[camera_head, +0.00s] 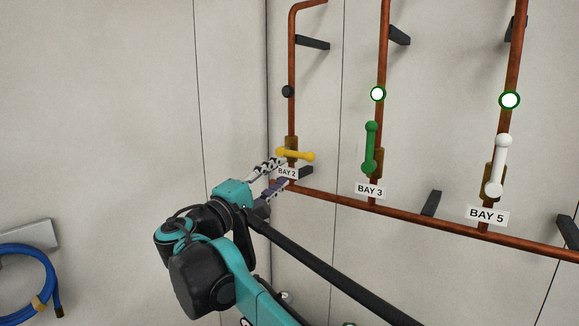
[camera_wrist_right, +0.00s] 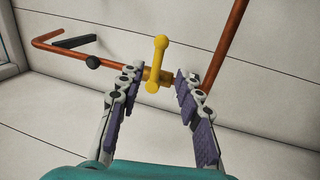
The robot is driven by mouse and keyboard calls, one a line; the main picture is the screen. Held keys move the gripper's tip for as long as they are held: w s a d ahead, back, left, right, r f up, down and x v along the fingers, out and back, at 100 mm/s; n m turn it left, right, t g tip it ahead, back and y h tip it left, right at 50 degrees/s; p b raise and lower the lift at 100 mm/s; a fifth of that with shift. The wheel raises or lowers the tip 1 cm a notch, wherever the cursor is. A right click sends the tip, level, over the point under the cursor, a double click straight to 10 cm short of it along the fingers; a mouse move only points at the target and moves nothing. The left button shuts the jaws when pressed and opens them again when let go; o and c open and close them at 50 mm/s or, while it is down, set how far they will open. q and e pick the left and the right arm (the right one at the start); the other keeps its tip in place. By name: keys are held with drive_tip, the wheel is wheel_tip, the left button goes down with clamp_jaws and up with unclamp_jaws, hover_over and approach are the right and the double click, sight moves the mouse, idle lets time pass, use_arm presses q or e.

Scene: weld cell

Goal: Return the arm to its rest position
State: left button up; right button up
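My right gripper (camera_head: 281,174) is stretched out toward the bay 2 valve. It is open, with its two fingers apart. The valve's yellow handle (camera_head: 295,155) lies crosswise on the copper pipe, just above the bay 2 label (camera_head: 287,173). In the right wrist view, the gripper (camera_wrist_right: 158,77) has one finger on each side of the yellow handle (camera_wrist_right: 157,63). The handle appears just beyond or level with the fingertips; I cannot tell whether they touch it. My left gripper is not in view.
Bay 3 has a green handle (camera_head: 370,147) and bay 5 a white handle (camera_head: 496,167), both along their pipes. A copper pipe (camera_head: 420,213) runs low along the wall on black brackets (camera_head: 431,203). A blue hose (camera_head: 24,262) hangs at the left. The left wall is mostly bare.

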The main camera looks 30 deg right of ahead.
drive_tip(key=shift+s+a+f, duration=0.15)
drive_tip(key=shift+s+a, duration=0.1)
drive_tip(key=shift+a, duration=0.4)
drive_tip(key=s+f+y+b, duration=0.3)
drive_tip(key=f+b, duration=0.3)
drive_tip(key=f, duration=0.8)
drive_tip(key=s+f+m+g+y+b, duration=0.1)
drive_tip(key=s+f+y+b, duration=0.3)
drive_tip(key=f, duration=1)
drive_tip(key=s+f+y+b, duration=0.2)
drive_tip(key=f+b, duration=0.5)
drive_tip(key=f, duration=0.7)
drive_tip(key=s+a+f+m+y+b, duration=0.1)
drive_tip(key=s+a+f+y+b, duration=0.2)
drive_tip(key=f, duration=0.8)
drive_tip(key=s+a+f+m+y+b, duration=0.1)
drive_tip(key=s+a+f+y+b, duration=0.2)
drive_tip(key=f, duration=0.8)
drive_tip(key=s+a+f+m+y+b, duration=0.1)
drive_tip(key=s+a+f+y+b, duration=0.2)
drive_tip(key=a+f+b, duration=0.4)
wheel_tip(320, 180, down, 5)
drive_tip(key=shift+s+f+t+y+b, duration=0.1)
drive_tip(key=shift+s+t+y+b, duration=0.25)
drive_tip(key=shift+b, duration=0.55)
